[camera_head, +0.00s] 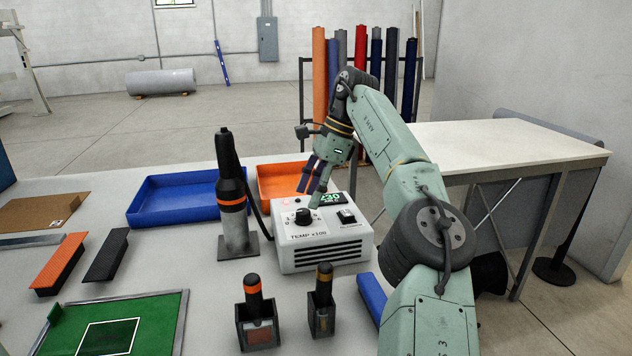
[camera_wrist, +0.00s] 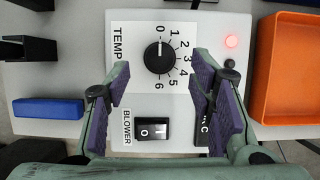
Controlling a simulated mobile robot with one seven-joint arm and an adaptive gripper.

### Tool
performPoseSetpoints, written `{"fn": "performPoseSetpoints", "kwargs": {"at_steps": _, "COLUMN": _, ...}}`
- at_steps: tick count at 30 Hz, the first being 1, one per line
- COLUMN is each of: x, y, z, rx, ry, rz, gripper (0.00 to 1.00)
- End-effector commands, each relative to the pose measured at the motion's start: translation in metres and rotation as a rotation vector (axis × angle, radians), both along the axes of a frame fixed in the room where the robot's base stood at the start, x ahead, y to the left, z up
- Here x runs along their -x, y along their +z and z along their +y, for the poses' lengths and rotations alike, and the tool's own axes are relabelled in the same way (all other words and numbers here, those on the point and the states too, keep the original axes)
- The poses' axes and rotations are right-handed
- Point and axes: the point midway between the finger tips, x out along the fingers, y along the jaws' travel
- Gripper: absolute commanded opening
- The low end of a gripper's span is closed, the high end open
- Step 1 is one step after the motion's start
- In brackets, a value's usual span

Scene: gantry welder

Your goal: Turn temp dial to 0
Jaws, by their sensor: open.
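The white control box (camera_head: 320,251) stands on the table, marked TEMP x100 in the head view. Its round black temp dial (camera_head: 303,216) is on the top face. In the wrist view the dial (camera_wrist: 159,57) has a scale from 0 to 6, and its white mark appears to point at 0. My gripper (camera_head: 312,185) is open above the box. In the wrist view its fingers (camera_wrist: 160,78) are spread to the left and right of the dial, apart from it. The right finger hides part of the box's display.
The black blower switch (camera_wrist: 152,130) and a red light (camera_wrist: 231,40) are on the box. The hot-air tool (camera_head: 233,205) stands upright just left of the box. Blue tray (camera_head: 165,214) and orange tray (camera_head: 265,185) lie behind. Two small holders (camera_head: 257,333) stand in front.

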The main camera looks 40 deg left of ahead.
Motion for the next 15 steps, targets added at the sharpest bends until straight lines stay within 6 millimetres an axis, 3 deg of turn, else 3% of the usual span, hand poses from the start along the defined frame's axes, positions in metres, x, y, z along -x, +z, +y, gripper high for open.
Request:
{"fn": "performPoseSetpoints", "kwargs": {"at_steps": 2, "x": -0.003, "y": 0.013, "z": -0.002, "rx": -0.002, "ry": -0.003, "rz": 0.001, "gripper": 0.49}}
{"fn": "performPoseSetpoints", "kwargs": {"at_steps": 15, "x": -0.009, "y": 0.030, "z": -0.008, "rx": 0.000, "ry": 0.000, "rz": 0.000, "gripper": 0.49}}
